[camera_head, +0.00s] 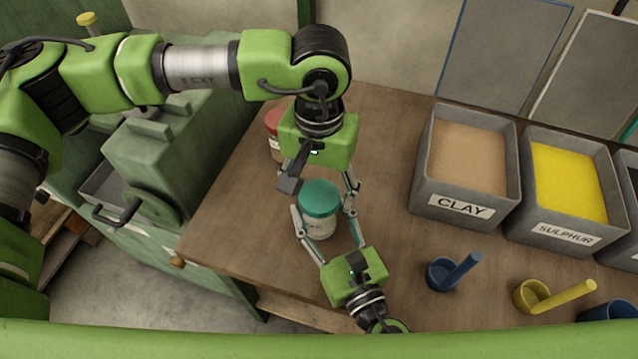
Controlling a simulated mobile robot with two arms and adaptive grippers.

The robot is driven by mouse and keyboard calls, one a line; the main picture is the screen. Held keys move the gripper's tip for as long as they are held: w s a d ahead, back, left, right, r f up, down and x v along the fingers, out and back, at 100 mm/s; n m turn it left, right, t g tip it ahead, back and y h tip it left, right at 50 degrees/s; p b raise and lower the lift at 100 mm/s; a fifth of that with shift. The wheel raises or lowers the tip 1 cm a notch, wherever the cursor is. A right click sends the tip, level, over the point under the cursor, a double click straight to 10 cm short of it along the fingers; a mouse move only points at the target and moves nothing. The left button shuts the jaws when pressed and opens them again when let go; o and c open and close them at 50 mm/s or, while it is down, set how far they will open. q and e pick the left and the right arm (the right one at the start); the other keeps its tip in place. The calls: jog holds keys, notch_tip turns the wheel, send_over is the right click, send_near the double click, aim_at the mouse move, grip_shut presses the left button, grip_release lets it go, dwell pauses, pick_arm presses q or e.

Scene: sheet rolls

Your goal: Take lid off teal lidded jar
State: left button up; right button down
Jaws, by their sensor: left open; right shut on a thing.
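The teal lidded jar (319,226) stands upright on the wooden table, with a pale body and a teal lid (319,197) seated on top. My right gripper (323,215) reaches in from the front and is shut on the jar's body, one finger on each side. My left gripper (319,186) comes from behind and above. It is open, with its fingers on either side of the lid, and it holds nothing. Whether its fingertips touch the lid I cannot tell. Part of the jar's label is hidden.
A red-lidded jar (273,122) stands behind, partly hidden by my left gripper. Grey bins marked CLAY (462,208) and SULPHUR (566,235) stand at the right. A blue scoop (445,275) and a yellow scoop (540,294) lie before them. A green machine (165,150) is at the left.

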pick_arm(q)
jog(key=c, duration=1.1)
jog(key=n, duration=0.9)
jog(key=shift+n, duration=0.4)
jog(key=n, duration=1.8)
jog(key=shift+r, duration=0.1)
jog(key=n, duration=0.8)
